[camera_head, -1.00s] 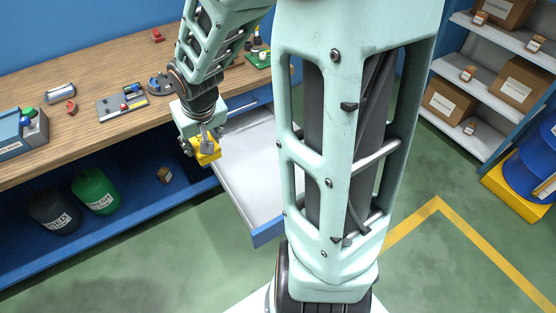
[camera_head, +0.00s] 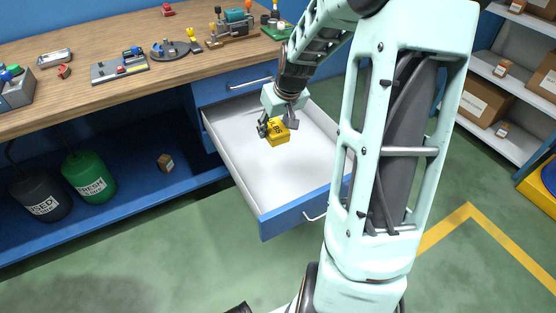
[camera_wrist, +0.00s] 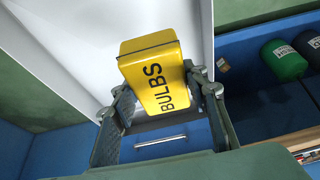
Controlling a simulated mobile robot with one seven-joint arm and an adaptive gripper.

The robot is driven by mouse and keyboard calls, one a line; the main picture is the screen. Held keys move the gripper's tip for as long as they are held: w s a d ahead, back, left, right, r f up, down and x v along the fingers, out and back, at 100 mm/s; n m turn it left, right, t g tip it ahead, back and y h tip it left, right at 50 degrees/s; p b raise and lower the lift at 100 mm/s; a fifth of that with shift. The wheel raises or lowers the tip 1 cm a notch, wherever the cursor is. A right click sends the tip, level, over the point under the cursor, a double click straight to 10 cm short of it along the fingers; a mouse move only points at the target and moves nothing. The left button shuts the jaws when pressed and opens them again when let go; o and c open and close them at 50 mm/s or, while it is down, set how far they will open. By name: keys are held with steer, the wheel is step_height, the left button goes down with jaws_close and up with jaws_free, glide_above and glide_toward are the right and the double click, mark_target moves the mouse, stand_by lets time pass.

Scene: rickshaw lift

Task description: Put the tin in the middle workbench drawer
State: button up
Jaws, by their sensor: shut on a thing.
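The tin is a yellow box (camera_head: 278,133) with dark lettering, held by my gripper (camera_head: 277,127) over the open white drawer. In the wrist view the tin (camera_wrist: 158,80) reads "BULBS" and sits between the two fingers of my gripper (camera_wrist: 160,95), which are shut on it. The workbench drawer (camera_head: 262,178) with a blue front is pulled out below the tin. Its visible floor is bare, and part of its right side is hidden behind my arm. I cannot tell how high the tin is above the drawer floor.
A closed blue drawer (camera_head: 240,85) is above the open one. The wooden bench top (camera_head: 75,93) holds several tools. A green container (camera_head: 88,177) and a dark one (camera_head: 40,195) stand on the lower shelf at left. Shelves with boxes are at right.

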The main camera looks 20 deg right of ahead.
steer(key=w+d+f+b, duration=0.1)
steer(key=d+f+b, duration=0.45)
steer(key=f, duration=0.35)
steer(key=b, duration=0.5)
glide_above(321, 163)
steer(key=s, duration=0.1)
steer(key=f, duration=0.9)
steer(key=shift+a, duration=0.35)
steer(key=shift+d+f, duration=0.15)
steer(key=shift+f, duration=0.1)
steer(key=shift+d+f+b, duration=0.15)
steer(key=shift+f+b, duration=0.1)
steer(key=shift+f, duration=0.65)
steer(key=shift+d+f+b, duration=0.1)
steer(key=shift+f+b, duration=0.15)
steer(key=shift+f, duration=0.6)
steer(key=shift+f, duration=0.15)
steer(key=o, duration=0.7)
steer(key=shift+f, duration=0.1)
steer(key=o, duration=0.5)
